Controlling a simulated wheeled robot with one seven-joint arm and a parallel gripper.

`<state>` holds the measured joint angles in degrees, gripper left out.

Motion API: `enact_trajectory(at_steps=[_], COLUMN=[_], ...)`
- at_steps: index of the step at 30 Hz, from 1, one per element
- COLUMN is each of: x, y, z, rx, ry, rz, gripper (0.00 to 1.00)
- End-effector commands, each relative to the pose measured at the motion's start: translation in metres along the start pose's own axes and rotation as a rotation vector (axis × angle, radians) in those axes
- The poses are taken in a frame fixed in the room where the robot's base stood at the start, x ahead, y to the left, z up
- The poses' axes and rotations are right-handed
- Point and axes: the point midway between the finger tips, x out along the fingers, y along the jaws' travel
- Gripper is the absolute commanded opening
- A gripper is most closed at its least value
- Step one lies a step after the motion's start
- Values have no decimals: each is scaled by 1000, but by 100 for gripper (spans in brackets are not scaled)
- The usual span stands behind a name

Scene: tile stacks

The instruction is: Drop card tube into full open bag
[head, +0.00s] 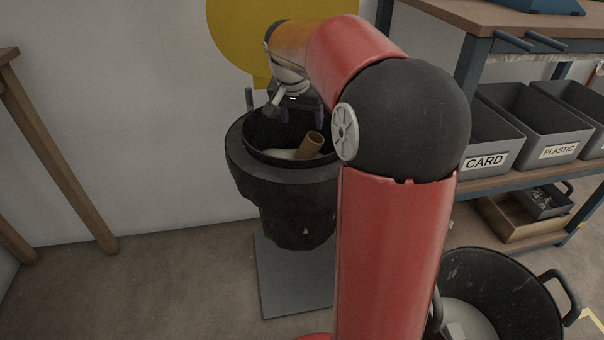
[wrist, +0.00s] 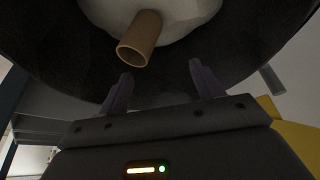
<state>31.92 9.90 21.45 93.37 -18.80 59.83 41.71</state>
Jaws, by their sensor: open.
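A brown card tube (head: 311,144) stands tilted inside a black open bag (head: 237,160), its lower part among pale contents (head: 280,153). In the wrist view the tube (wrist: 139,40) shows its hollow end and lies against the white contents (wrist: 190,15). The black bag wall (wrist: 60,60) surrounds them. My gripper (wrist: 160,82) is open, with nothing between its two fingers. The tube's near end is just beyond the fingertips, a little left of their middle, and apart from them. In the head view my gripper is over the bag, partly hidden by my arm.
The bag hangs above a grey base plate (head: 281,290) by the wall. Shelving with grey bins labelled CARD (head: 487,161) and PLASTIC (head: 558,152) stands at the right. A black tub (head: 510,290) is on the floor at lower right. A wooden table leg (head: 62,160) is at left.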

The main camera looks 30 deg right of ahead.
Motion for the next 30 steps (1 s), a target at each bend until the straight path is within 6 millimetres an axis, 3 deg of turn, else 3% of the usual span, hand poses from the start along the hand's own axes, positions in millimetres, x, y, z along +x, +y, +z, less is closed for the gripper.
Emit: enact_trajectory(at_steps=[7, 18, 30], x=[-11, -69, -78], y=[0, 0, 0], z=[-1, -1, 0], rx=[-1, 0, 0], ry=[2, 3, 0], rz=[-1, -1, 0], gripper=[66, 66, 66])
